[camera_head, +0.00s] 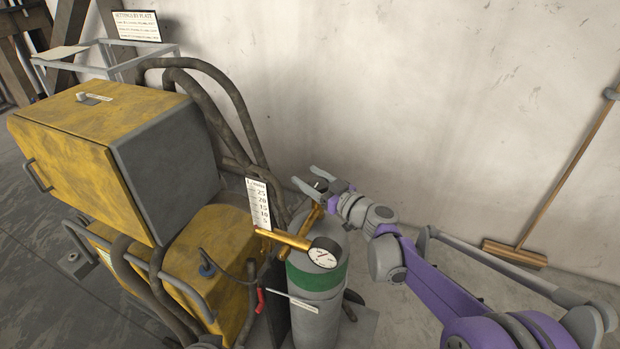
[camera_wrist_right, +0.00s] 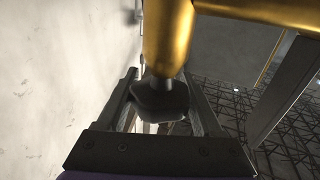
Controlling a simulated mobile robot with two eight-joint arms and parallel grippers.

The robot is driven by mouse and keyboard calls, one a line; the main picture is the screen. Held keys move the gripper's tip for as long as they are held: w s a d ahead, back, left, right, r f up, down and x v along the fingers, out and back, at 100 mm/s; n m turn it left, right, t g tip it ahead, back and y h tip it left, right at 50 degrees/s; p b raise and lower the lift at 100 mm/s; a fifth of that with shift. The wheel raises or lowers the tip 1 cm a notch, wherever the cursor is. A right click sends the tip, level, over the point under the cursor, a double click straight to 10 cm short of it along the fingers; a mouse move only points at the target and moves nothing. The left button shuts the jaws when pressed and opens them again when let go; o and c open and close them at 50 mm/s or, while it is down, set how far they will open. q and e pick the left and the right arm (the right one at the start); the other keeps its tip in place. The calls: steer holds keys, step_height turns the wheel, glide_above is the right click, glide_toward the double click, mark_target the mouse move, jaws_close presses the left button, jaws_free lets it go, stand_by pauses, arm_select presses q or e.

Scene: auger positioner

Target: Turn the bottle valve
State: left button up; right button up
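The gas bottle (camera_head: 318,312) is grey with a green band and stands upright beside the yellow machine. A brass valve body (camera_head: 311,222) rises at its top, and a brass regulator with a round gauge (camera_head: 323,254) sits in front. The dark valve knob (camera_wrist_right: 160,101) shows in the right wrist view at the end of a brass stem (camera_wrist_right: 166,40). My right gripper (camera_head: 309,178) is at the valve, with its fingers apart on either side of the knob. The right wrist view shows this gripper (camera_wrist_right: 160,85) too; finger contact is unclear. My left gripper is not seen.
The yellow machine (camera_head: 75,160) with dark hoses (camera_head: 235,95) fills the left. A scale plate (camera_head: 258,204) stands close to the regulator. A red lever (camera_head: 260,300) is low beside the bottle. A pale wall (camera_head: 400,80) is behind, with a broom (camera_head: 515,253) leaning at right.

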steer(key=c, duration=0.9)
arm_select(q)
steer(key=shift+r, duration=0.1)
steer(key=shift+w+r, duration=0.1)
arm_select(e)
steer(key=shift+g, duration=0.3)
